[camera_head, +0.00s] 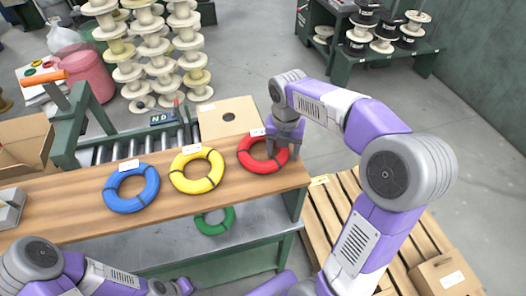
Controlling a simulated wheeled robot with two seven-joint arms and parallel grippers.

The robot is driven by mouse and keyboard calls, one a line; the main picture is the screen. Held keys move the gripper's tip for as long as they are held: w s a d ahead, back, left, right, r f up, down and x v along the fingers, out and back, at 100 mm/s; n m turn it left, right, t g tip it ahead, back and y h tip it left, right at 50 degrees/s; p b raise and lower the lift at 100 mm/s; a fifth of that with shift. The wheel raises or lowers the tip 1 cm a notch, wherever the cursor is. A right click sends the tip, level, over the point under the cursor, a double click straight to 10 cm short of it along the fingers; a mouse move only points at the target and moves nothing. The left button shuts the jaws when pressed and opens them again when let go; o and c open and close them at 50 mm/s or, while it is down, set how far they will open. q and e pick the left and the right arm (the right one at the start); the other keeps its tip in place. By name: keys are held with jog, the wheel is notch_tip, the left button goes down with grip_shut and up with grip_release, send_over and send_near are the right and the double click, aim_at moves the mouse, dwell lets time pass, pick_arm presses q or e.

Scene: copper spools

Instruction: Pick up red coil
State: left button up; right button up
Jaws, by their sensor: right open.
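The red coil (257,165) lies flat on the right end of the wooden tabletop, with dark ties and a white label at its top edge. My right gripper (280,154) is open at the coil's right side, and its fingers cover part of the ring there. I cannot tell whether the fingers touch it. My left arm shows at the bottom left; its gripper is not clearly visible.
A yellow coil (178,180) and a blue coil (131,204) lie left of the red one on the tabletop (75,213). A green coil (214,229) lies on the shelf below. A cardboard piece (229,112) is behind, and a pallet (323,222) stands right.

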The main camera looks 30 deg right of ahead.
jog(key=shift+f, duration=0.15)
grip_shut()
dwell(0.4)
